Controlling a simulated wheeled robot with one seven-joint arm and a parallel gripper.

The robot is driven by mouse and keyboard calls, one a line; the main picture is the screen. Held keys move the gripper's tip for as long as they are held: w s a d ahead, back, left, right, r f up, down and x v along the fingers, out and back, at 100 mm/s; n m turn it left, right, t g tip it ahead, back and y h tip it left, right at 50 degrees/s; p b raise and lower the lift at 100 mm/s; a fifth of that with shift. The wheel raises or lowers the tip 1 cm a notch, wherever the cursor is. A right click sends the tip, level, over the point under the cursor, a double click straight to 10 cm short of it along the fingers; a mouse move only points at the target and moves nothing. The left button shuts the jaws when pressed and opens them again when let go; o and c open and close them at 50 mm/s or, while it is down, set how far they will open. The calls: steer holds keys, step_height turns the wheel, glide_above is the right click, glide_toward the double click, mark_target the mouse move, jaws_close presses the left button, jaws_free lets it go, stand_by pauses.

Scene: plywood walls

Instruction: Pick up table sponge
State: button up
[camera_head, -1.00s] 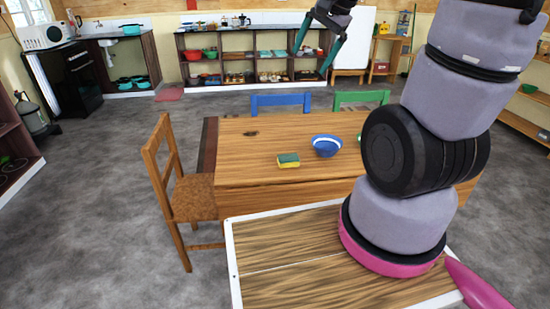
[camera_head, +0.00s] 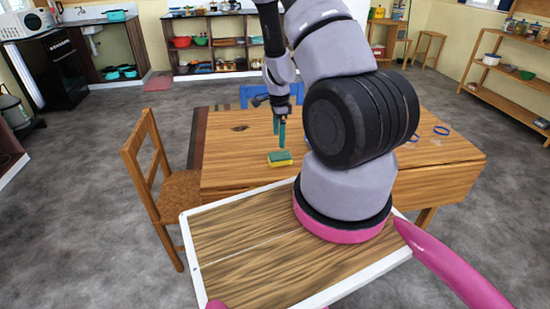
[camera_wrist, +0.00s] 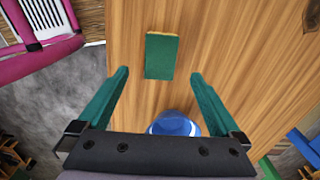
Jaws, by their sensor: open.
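The sponge (camera_head: 280,159), green on top and yellow below, lies flat on the wooden table (camera_head: 225,172) near its front edge. In the wrist view the sponge (camera_wrist: 160,56) is centred beyond my fingertips, its green face towards the camera. My gripper (camera_head: 279,137) is above the table, just over and behind the sponge in the head view. Its two green fingers (camera_wrist: 158,78) are spread wide, with nothing between them, and apart from the sponge.
A blue bowl (camera_wrist: 174,125) shows partly behind the gripper's bar in the wrist view. A wooden chair (camera_head: 160,180) stands at the table's left, and a blue chair (camera_head: 272,95) behind it. The tabletop around the sponge is clear.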

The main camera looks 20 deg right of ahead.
glide_above(280, 155)
steer(key=f, duration=0.4)
steer(key=shift+s+a+f, duration=0.1)
steer(key=shift+a+f, duration=0.2)
steer(key=shift+a, duration=0.1)
steer(key=shift+d+f, duration=0.15)
steer(key=shift+f, duration=1.2)
steer(key=shift+d+f, duration=0.15)
steer(key=shift+f, duration=1.2)
steer(key=c, duration=1.3)
